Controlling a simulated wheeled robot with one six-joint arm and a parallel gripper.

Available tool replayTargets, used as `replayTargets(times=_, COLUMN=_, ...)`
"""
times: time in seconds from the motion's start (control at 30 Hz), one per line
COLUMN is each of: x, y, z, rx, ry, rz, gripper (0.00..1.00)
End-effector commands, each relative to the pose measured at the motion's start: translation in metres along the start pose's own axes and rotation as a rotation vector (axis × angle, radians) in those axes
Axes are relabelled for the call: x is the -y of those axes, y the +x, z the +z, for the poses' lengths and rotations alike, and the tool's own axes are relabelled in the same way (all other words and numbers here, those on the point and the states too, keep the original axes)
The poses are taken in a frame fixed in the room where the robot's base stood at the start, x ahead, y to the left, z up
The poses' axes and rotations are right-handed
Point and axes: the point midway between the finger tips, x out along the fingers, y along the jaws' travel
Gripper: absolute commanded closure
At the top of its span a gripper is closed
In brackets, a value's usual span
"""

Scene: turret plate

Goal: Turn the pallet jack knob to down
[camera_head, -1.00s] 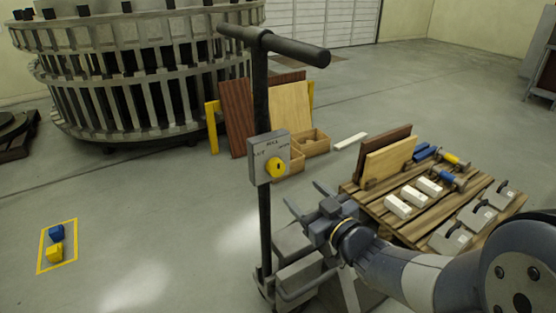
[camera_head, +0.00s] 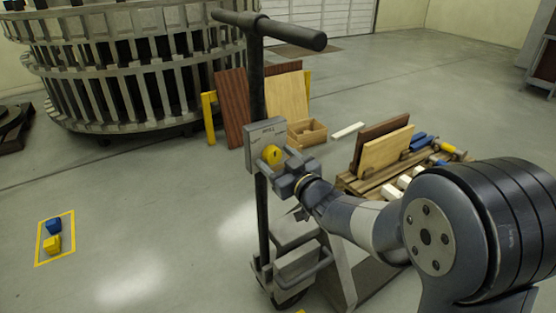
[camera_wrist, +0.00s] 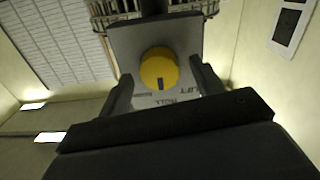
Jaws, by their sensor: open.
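The yellow knob (camera_head: 271,155) sits on a grey control box (camera_head: 252,146) on the pallet jack's dark upright post (camera_head: 257,85). An upside-down LIFT label is to the right; the left label is too small to read. My gripper (camera_head: 277,172) is open just in front of the knob. In the wrist view its fingers (camera_wrist: 161,76) stand on either side of the knob, with visible gaps.
The jack's T-handle (camera_head: 265,28) is above the box. A wooden pallet (camera_head: 352,185) with boards, white blocks and tools is to the right, partly hidden by my arm. Boards (camera_head: 232,108) and an open wooden box (camera_head: 306,133) stand behind. The floor at left is mostly clear.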

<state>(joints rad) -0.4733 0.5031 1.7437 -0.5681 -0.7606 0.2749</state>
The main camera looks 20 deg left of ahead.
Motion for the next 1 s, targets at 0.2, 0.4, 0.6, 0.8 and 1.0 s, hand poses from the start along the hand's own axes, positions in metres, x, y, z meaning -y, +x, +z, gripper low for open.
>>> replayTargets(times=0.2, x=-0.0001, y=-0.0003, z=-0.0001, rx=0.0, ry=0.0, rz=0.0, gripper=0.46)
replayTargets(times=0.4, x=-0.0002, y=-0.0004, z=-0.0001, rx=0.0, ry=0.0, rz=0.0, gripper=0.62)
replayTargets(times=0.6, x=-0.0002, y=-0.0005, z=-0.0001, rx=0.0, ry=0.0, rz=0.0, gripper=0.79)
replayTargets(times=0.8, x=-0.0002, y=-0.0005, z=-0.0003, rx=0.0, ry=0.008, rz=0.0, gripper=0.82)
replayTargets(times=1.0, x=-0.0006, y=-0.0004, z=-0.0011, rx=0.002, ry=0.066, rz=0.0, gripper=0.82)
